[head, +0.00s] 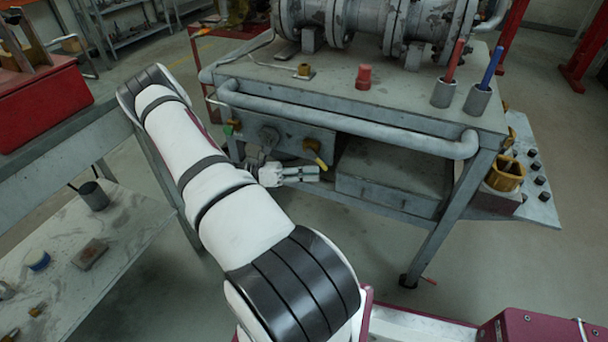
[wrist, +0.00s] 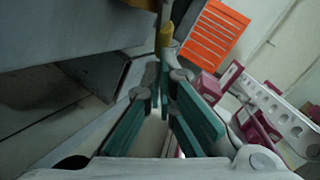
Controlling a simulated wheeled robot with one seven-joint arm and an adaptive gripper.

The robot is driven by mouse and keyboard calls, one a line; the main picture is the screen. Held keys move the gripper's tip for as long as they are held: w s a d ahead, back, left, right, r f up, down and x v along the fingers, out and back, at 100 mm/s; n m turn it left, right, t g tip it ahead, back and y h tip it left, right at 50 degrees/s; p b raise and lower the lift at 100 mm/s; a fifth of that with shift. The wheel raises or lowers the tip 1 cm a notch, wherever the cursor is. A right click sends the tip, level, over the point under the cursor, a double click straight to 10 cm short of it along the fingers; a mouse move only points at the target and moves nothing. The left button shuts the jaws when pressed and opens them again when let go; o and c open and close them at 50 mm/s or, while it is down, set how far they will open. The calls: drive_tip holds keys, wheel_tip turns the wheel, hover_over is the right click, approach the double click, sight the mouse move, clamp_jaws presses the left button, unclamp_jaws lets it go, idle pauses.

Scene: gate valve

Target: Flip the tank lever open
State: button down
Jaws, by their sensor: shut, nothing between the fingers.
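A small yellow lever (head: 317,154) hangs at a slant on the front of a grey tank-like box (head: 292,137) under the bench top; I take it as the tank lever. In the wrist view a yellow piece (wrist: 166,36), likely the same lever, stands just beyond my fingertips. My gripper (head: 316,173) is just below the lever in the head view, fingers pointing right. In the wrist view my gripper (wrist: 162,76) has its green-padded fingers converging at the tips, shut and empty. I cannot tell whether the tips touch the lever.
A thick grey rail (head: 350,124) runs along the bench front above my gripper. A grey drawer box (head: 390,182) sits right of the lever. A green-tipped fitting (head: 232,127) is at the left. A red toolbox (head: 45,105) stands on the left table. Orange slatted shelving (wrist: 212,35) shows beyond.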

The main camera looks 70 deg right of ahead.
drive_tip(key=w+a+f+n+g+h+b, duration=0.2)
drive_tip(key=w+a+f+n+g, duration=0.1)
drive_tip(key=w, duration=0.4)
wheel_tip(320, 180, down, 3)
drive_tip(key=shift+a+r+g+h, duration=0.15)
drive_tip(key=shift+a+g+h, duration=0.15)
drive_tip(key=shift+a+g, duration=0.75)
drive_tip(key=shift+w+a+t, duration=0.15)
drive_tip(key=shift+a+t, duration=0.05)
drive_tip(key=shift+t, duration=0.15)
